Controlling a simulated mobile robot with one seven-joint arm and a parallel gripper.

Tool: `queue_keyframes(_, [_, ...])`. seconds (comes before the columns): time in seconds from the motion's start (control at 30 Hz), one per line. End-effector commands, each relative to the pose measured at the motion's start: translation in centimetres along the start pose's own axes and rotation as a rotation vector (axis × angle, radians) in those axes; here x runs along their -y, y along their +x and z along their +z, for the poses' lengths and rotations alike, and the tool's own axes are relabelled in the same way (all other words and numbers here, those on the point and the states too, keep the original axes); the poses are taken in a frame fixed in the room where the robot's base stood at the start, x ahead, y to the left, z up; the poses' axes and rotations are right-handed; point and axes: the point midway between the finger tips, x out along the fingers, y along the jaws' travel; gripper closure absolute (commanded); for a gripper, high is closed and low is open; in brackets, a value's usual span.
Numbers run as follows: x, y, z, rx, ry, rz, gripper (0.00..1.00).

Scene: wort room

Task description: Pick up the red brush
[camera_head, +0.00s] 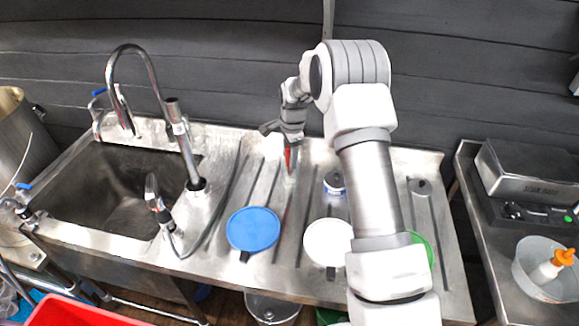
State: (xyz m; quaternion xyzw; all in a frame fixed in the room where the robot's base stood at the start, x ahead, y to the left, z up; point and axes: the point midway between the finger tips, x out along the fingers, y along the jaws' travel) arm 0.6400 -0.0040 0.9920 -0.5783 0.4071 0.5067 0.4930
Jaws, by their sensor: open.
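A narrow red item (288,157), which seems to be the red brush, shows on the steel drainboard (315,165) towards the back. Only a small part of it is visible, so its full shape and exact pose cannot be told. My gripper (283,134) reaches down right over it from above. The jaws are open, and their tips are very close to the red item. I cannot tell whether they touch it or stand around it.
A blue round item (253,229) and a white one (328,242) lie at the front, with a green one (421,246) partly behind my arm. A small white-and-blue container (334,182) stands nearby. The sink (130,190) and tall faucet (118,95) are left.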

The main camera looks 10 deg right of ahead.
Motion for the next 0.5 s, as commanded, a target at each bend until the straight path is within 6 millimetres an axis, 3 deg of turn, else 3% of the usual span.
queue_keyframes(0.2, [0.01,0.06,0.00,0.000,0.000,0.000,0.42])
queue_keyframes(0.5, [0.01,0.03,0.02,0.000,0.000,0.000,0.96])
